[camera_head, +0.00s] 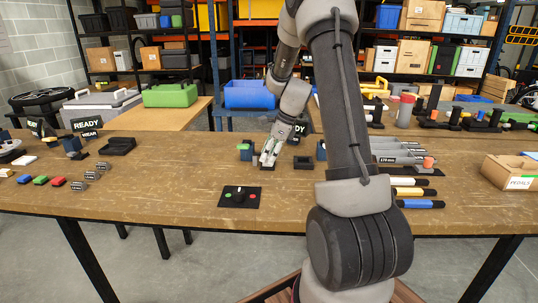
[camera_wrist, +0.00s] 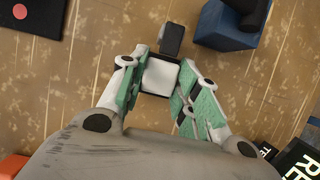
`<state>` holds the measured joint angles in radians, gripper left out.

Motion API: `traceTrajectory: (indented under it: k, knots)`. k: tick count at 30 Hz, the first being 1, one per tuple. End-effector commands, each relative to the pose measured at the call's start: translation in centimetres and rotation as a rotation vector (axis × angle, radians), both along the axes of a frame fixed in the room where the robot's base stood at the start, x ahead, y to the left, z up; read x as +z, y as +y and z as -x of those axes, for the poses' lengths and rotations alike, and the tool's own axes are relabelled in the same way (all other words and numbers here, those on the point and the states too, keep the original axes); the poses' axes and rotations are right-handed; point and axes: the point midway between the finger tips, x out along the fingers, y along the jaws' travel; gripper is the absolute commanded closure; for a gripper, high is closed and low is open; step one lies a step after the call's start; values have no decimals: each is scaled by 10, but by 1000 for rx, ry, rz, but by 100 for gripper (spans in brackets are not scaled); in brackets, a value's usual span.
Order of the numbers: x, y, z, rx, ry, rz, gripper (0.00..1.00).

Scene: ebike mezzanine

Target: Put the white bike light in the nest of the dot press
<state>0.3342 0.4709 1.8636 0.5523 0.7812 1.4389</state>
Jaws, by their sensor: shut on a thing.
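My gripper (camera_head: 268,160) is low over the middle of the workbench. In the wrist view, my gripper (camera_wrist: 158,82) is shut on the white bike light (camera_wrist: 159,76), a white square block with dark edges between the green-padded fingers. In the head view the light is mostly hidden by the fingers. A small dark block (camera_wrist: 172,39) is just beyond the fingertips, close to the light; I cannot tell whether they touch. A blue block with a black top (camera_wrist: 232,28) stands to the right of it. Which part is the dot press's nest is unclear.
A black open tray (camera_head: 303,162) lies right of my gripper. Small coloured blocks (camera_head: 40,180) lie far left.

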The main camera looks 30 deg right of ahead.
Motion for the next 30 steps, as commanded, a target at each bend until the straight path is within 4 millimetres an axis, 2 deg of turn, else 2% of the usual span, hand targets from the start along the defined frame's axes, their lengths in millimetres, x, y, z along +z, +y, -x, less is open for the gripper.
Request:
traceTrajectory:
  k: [8, 9, 12, 23, 26, 30]
  knots:
    - [-2, 0, 0, 0, 0, 0, 93]
    - [-2, 0, 0, 0, 0, 0, 63]
    - [-2, 0, 0, 0, 0, 0, 47]
    - [2, 0, 0, 1, -1, 1, 47]
    - [13, -4, 2, -1, -3, 1, 47]
    - [40, -14, 8, -1, -5, 1, 47]
